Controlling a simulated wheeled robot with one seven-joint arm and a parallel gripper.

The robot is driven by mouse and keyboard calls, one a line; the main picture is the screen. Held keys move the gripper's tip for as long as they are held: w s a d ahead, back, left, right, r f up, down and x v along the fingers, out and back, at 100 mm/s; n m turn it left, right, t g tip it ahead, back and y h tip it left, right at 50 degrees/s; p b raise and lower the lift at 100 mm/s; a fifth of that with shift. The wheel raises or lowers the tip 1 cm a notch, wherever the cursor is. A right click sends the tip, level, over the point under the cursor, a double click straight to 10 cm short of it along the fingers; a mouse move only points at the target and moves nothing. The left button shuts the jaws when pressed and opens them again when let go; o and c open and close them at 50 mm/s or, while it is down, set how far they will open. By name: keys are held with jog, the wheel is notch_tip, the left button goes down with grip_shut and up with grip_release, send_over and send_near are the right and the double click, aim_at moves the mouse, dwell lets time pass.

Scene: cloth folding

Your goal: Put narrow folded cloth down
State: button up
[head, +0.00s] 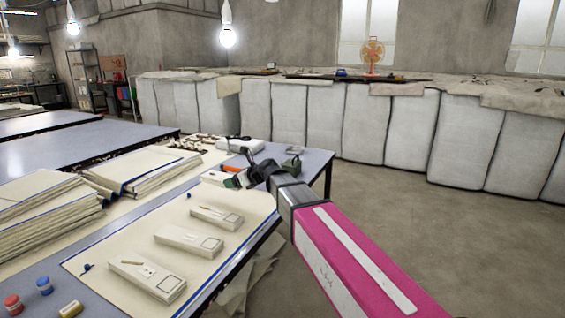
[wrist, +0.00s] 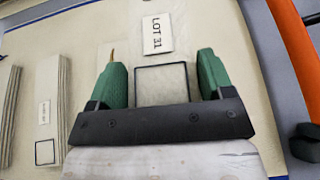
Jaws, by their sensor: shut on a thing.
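My gripper (head: 238,180) has green fingers and is over the far end of the near table. In the wrist view my gripper (wrist: 163,80) is shut across the sides of a narrow folded cloth (wrist: 175,55), cream, with a dark square outline and a "LOT 31" label. Part of this cloth (head: 214,177) shows left of the fingers in the head view. Whether it touches the surface below I cannot tell. Three similar folded cloths, near (head: 140,277), middle (head: 185,238) and far (head: 212,214), lie in a row on a cream sheet (head: 105,262).
Stacks of cream cloth (head: 40,208) stand at the table's left. A white object (head: 240,145) and a small green box (head: 291,165) sit beyond my gripper. The floor to the right is clear.

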jog(key=s+d+f+m+t, duration=0.1)
jog(key=s+d+f, duration=0.15)
jog(key=d, duration=1.15)
jog(key=s+d+f+m+t+h, duration=0.1)
jog(key=s+d+f, duration=0.15)
jog(key=d, duration=1.25)
jog(key=s+d+f+t, duration=0.1)
jog(key=s+d+f, duration=0.15)
jog(key=d, duration=1.15)
jog(key=w+a+r+n+g, duration=0.1)
jog(key=w+a+r, duration=0.1)
jog(key=a, duration=0.9)
jog(key=w+a+r+g, duration=0.1)
jog(key=w+a+r, duration=0.1)
jog(key=a, duration=0.9)
jog(key=s+a+r+n+g+y, duration=0.1)
jog(key=s+a+r, duration=0.1)
jog(key=a, duration=1.1)
jog(key=s+a+r, duration=0.1)
jog(key=a+r, duration=0.2)
jog(key=a, duration=1)
send_over(239, 204)
notch_tip(239, 204, down, 7)
jog(key=shift+s+a+r, duration=0.1)
jog(key=shift+f, duration=2.05)
jog(key=shift+f, duration=0.1)
